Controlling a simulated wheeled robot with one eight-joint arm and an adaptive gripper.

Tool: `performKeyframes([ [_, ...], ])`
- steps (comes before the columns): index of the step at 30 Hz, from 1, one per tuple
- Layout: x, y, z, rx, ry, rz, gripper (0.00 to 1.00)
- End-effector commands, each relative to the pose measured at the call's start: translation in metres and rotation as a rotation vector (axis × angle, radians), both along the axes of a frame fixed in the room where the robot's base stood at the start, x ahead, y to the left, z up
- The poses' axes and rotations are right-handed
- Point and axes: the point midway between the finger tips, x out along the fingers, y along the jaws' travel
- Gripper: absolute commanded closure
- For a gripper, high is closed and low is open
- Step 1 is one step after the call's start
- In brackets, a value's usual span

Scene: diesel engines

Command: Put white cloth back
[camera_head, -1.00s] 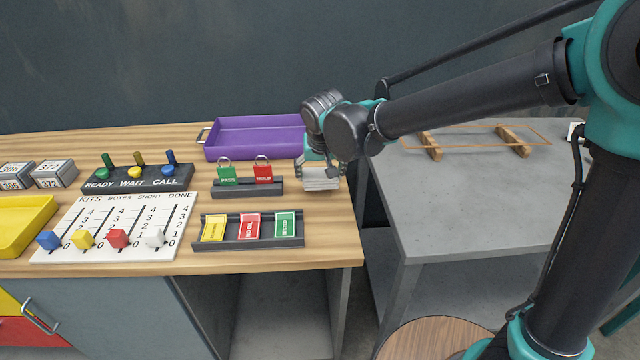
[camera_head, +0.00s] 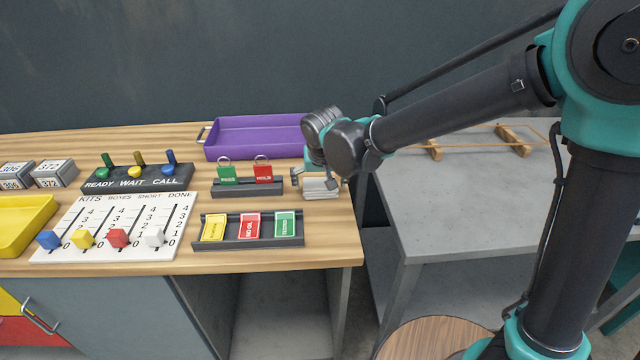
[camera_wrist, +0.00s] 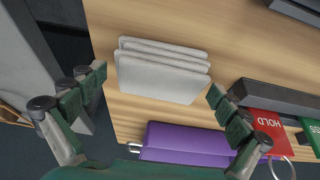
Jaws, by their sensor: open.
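The white cloth (camera_wrist: 160,72) is a stack of folded pale layers lying on the wooden bench top. In the head view the white cloth (camera_head: 321,190) sits near the bench's right edge, right of the red HOLD tag, partly hidden by my gripper. My gripper (camera_wrist: 157,90) is open, with one green-padded finger on each side of the cloth in the wrist view. In the head view my gripper (camera_head: 319,184) is right above the cloth. I cannot tell whether the fingers touch it.
A purple tray (camera_head: 255,138) stands behind the cloth. A dark rack (camera_head: 248,188) with PASS and HOLD tags is close on its left. A card holder (camera_head: 248,232) lies in front. A grey table (camera_head: 480,200) stands to the right across a gap.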

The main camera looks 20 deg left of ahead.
Motion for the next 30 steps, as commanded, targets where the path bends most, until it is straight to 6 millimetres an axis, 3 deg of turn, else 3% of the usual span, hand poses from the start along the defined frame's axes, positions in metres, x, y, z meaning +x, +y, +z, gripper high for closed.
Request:
performKeyframes([
  [8,-0.004,-0.002,0.011,0.000,0.000,0.001,0.00],
  [21,-0.032,-0.017,0.087,0.000,0.000,0.002,0.00],
  [30,-0.040,-0.022,0.111,0.000,0.000,0.000,0.00],
])
